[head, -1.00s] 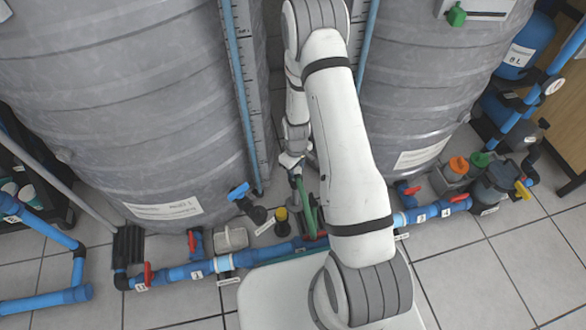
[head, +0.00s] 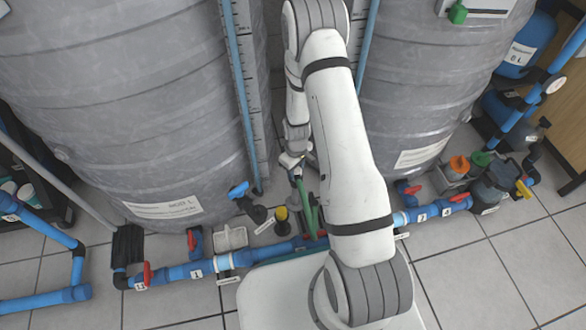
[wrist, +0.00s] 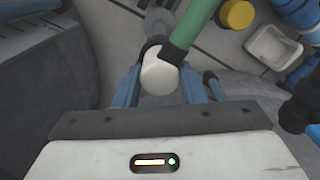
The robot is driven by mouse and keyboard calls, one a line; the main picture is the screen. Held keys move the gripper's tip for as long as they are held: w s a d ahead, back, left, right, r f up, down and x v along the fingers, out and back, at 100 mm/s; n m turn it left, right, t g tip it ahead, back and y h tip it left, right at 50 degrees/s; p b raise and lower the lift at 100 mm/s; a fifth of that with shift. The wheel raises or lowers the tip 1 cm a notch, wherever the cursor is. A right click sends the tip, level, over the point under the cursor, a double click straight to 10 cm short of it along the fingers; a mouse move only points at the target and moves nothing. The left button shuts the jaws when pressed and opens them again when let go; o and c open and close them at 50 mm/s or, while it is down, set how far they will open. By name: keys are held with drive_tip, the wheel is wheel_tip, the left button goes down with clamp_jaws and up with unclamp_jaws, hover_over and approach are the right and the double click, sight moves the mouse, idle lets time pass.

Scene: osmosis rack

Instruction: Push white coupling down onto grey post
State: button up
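The white coupling (wrist: 160,74) sits between the two blue fingers of my gripper (wrist: 160,88) in the wrist view. The fingers appear to touch it on both sides, so the gripper looks shut on it. A green hose (wrist: 190,32) runs up and right from the coupling. A dark rounded part (wrist: 150,48) shows just behind the coupling. I cannot make out the grey post under the coupling. In the head view my gripper (head: 293,170) is small and low between the two tanks, next to the green hose (head: 309,212); the coupling is too small to tell there.
Large grey tanks stand left (head: 120,110) and right (head: 420,90) of my arm. Blue pipework with red valve handles (head: 180,272) runs along the floor in front. A yellow cap (wrist: 236,14) and a pale tray (wrist: 273,48) lie near the gripper. Open tiled floor is at lower right.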

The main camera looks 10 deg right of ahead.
drive_tip(key=o, duration=0.5)
wheel_tip(320, 180, up, 8)
drive_tip(key=p, duration=0.3)
drive_tip(key=shift+p, duration=0.3)
